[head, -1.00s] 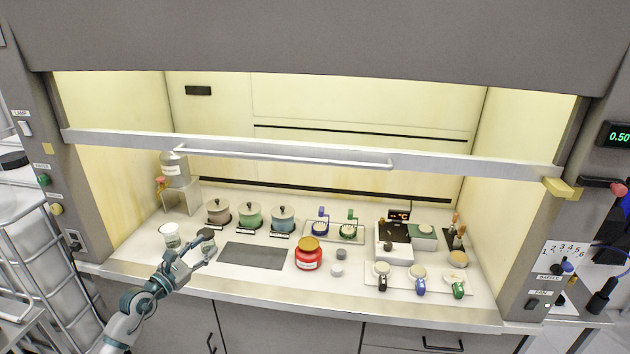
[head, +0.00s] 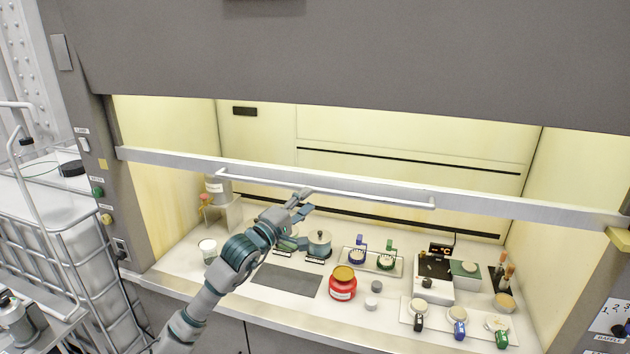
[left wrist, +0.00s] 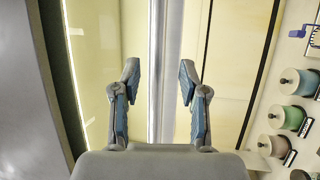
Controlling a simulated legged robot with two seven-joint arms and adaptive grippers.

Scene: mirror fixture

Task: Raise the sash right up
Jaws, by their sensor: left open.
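The sash is partly raised, its pale bottom rail (head: 520,203) crossing the opening at mid height. A long white bar handle (head: 385,198) runs along the front of the rail. My left gripper (head: 300,200) is open and empty close to the handle, left of its middle. In the left wrist view the sash's rail (left wrist: 173,60) runs upright in the picture, between the two spread fingertips of my left gripper (left wrist: 159,80). I cannot tell whether the fingers have reached around the handle. My right gripper is out of view.
Below, the worktop holds lidded pots (head: 319,241), a red jar (head: 343,283), a grey mat (head: 287,281) and a black-topped device (head: 434,268). A wire-caged tank (head: 80,220) stands at the left. The space in front of the sash's right half is clear.

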